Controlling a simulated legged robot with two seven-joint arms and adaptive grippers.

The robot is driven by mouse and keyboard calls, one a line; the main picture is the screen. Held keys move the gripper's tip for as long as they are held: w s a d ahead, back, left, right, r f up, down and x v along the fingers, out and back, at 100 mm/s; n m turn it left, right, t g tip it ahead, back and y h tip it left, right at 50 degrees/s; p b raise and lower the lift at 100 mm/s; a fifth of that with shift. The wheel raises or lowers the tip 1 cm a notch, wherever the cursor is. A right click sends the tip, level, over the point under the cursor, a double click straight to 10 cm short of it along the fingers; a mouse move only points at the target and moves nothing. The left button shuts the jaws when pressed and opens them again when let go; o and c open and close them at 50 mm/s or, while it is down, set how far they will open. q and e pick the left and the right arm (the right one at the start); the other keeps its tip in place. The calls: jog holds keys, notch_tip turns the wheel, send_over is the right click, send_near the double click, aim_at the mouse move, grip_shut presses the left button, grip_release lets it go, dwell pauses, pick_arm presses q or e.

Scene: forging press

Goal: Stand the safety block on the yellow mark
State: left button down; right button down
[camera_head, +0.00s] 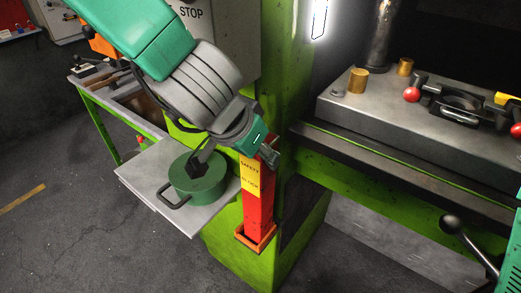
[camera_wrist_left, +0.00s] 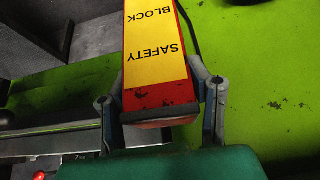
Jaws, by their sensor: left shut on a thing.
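The safety block (camera_head: 257,200) is a tall red post with a yellow label. It stands upright with its foot in an orange holder (camera_head: 254,239) on the green press frame, left of the press opening. My left gripper (camera_head: 262,148) is at its upper end. In the left wrist view the block (camera_wrist_left: 155,50) lies between the two fingers of my left gripper (camera_wrist_left: 163,112), which is shut on it. A yellow patch (camera_head: 506,99) shows at the right edge on the press bed; I cannot tell if it is the mark. My right gripper is out of view.
The press bed (camera_head: 345,107) carries brass pins (camera_head: 358,80), a die with red knobs (camera_head: 460,106) and a metal column (camera_head: 382,35). A ball-ended lever (camera_head: 452,224) stands at lower right.

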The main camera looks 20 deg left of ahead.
pick_arm(q)
jog(key=shift+w+a, duration=0.1)
jog(key=shift+w, duration=0.05)
jog(key=c, duration=0.9)
grip_release()
jog(key=shift+a+f, duration=0.1)
jog(key=shift+a, duration=0.2)
jog(key=shift+o, duration=0.4)
jog(key=shift+a, duration=0.45)
